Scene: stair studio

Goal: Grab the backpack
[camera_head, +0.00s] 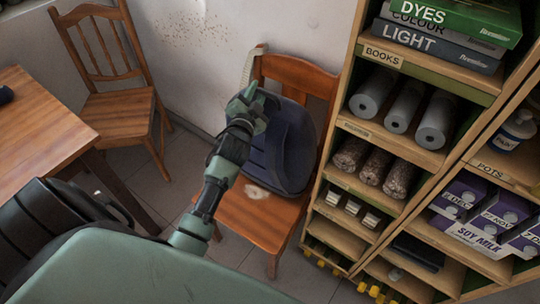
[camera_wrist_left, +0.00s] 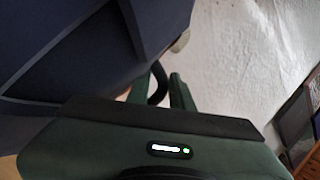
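A navy blue backpack (camera_head: 290,150) stands on the seat of an orange-brown wooden chair (camera_head: 262,222), leaning against its backrest. My left gripper (camera_head: 250,97) is at the upper left edge of the backpack in the head view. In the left wrist view, the backpack (camera_wrist_left: 90,45) fills the upper left. There the fingers of my left gripper (camera_wrist_left: 165,85) are close together, with a dark curved loop, perhaps a strap or handle, between them. I cannot tell whether they are clamped on it. My right gripper is not in view.
A shelf unit (camera_head: 392,62) with books, rolls and cartons stands close to the right of the chair. Another wooden chair (camera_head: 118,115) and a wooden table (camera_head: 35,120) are at the left. A white wall is behind. Some tiled floor is clear between the chairs.

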